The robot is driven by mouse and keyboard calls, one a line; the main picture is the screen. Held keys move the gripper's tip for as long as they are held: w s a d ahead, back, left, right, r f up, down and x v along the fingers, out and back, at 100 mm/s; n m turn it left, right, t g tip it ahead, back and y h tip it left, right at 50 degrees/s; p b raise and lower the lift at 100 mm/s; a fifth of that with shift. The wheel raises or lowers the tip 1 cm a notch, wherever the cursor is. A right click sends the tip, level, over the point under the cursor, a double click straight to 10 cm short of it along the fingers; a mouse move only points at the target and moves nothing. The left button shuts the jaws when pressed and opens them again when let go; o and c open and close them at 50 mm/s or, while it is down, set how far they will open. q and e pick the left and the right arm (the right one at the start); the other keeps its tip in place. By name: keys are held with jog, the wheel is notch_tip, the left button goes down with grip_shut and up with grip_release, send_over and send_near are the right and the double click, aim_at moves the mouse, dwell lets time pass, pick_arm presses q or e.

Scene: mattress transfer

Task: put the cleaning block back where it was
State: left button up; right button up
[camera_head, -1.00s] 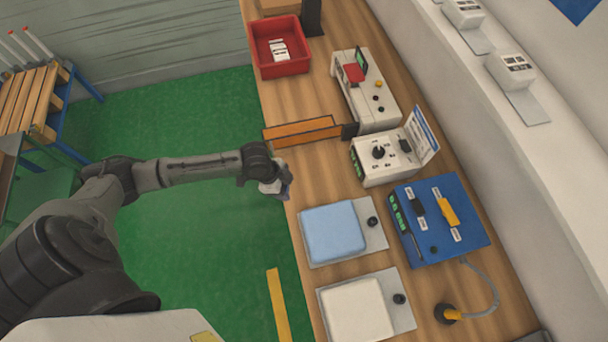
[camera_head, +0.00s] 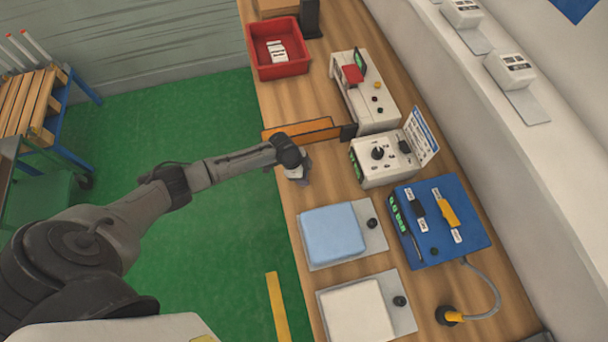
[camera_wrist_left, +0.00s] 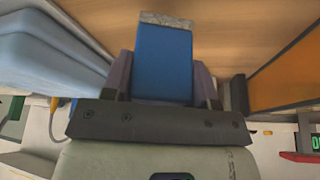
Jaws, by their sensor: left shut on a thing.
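The cleaning block (camera_wrist_left: 163,62) is blue with a grey speckled end in the left wrist view. My left gripper (camera_wrist_left: 162,82) is shut on it, one finger on each side. In the head view my left gripper (camera_head: 299,174) is over the left edge of the wooden bench, between the orange panel and the light blue pad. There the block is mostly hidden by the gripper. I cannot tell whether the block touches the bench. My right gripper is not in view.
The orange panel (camera_head: 298,130) stands just behind the gripper. A light blue pad (camera_head: 333,233) and a white pad (camera_head: 357,311) lie on plates nearer me. A white control box (camera_head: 380,166), a blue box (camera_head: 440,222) and a red bin (camera_head: 261,63) stand on the bench (camera_head: 290,95).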

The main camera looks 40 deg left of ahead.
pick_arm(q)
jog(key=shift+f, duration=0.95)
jog(key=shift+f, duration=0.2)
jog(key=o, duration=1)
jog(key=shift+r, duration=0.15)
